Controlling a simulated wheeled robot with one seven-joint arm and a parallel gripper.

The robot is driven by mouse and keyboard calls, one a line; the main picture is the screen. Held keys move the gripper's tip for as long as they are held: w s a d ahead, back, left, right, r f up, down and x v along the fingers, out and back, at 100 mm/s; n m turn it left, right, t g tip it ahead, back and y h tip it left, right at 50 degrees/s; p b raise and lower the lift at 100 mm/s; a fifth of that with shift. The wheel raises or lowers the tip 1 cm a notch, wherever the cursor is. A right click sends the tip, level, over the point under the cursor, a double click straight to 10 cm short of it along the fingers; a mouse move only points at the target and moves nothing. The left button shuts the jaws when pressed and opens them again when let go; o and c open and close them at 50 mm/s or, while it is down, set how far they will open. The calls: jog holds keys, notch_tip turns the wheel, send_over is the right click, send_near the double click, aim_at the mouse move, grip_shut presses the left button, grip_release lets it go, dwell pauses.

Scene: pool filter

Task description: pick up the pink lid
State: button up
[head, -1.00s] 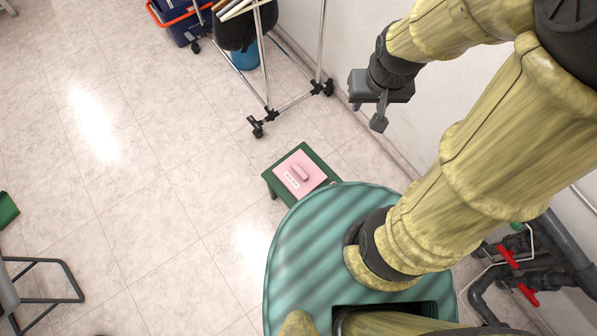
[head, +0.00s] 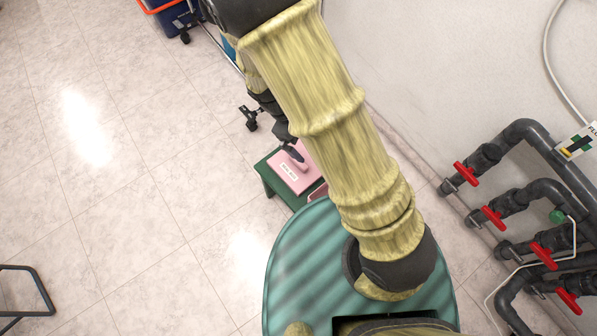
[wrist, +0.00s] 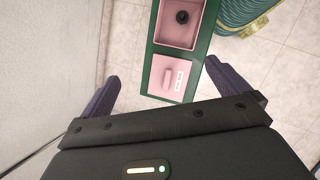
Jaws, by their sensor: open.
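The pink lid (head: 284,175) is a flat square with a raised bar handle and a white label. It lies on a small green bench (head: 265,180). In the wrist view the lid (wrist: 158,86) lies between my spread fingers, with its handle at its middle. My gripper (head: 292,154) is open and empty, above the lid in the head view; its height above the handle is hard to judge. In the wrist view my gripper (wrist: 162,70) has one dark finger on each side of the lid. My arm hides part of the lid's right side in the head view.
A pink open box (wrist: 165,37) with a dark round part inside sits beside the lid on the bench. The wall (head: 420,70) is close on the right, with dark pipes and red valve handles (head: 493,217). A wheeled rack (head: 250,118) stands behind.

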aim_at(294, 170)
jog(key=a+f+n+t+h+b, duration=0.1)
jog(key=a+f+n+t+b, duration=0.2)
jog(key=f, duration=0.6)
jog(key=a+f+n+t+h+b, duration=0.2)
jog(key=a+f+n+b, duration=0.3)
jog(key=f+b, duration=0.3)
jog(key=a+f+n+t+h+b, duration=0.2)
jog(key=a+f+n+t+b, duration=0.2)
jog(key=f, duration=0.6)
jog(key=shift+a+f+n+b, duration=0.25)
jog(key=shift+n+b, duration=0.4)
jog(key=shift+n, duration=0.35)
jog(key=shift+d, duration=0.1)
jog(key=shift+h, duration=0.3)
jog(key=b+x, duration=0.4)
jog(key=x, duration=0.7)
jog(key=shift+w+d+f, duration=0.1)
jog(key=shift+w+f, duration=0.1)
jog(key=shift+f, duration=0.1)
jog(key=shift+w+d, duration=0.2)
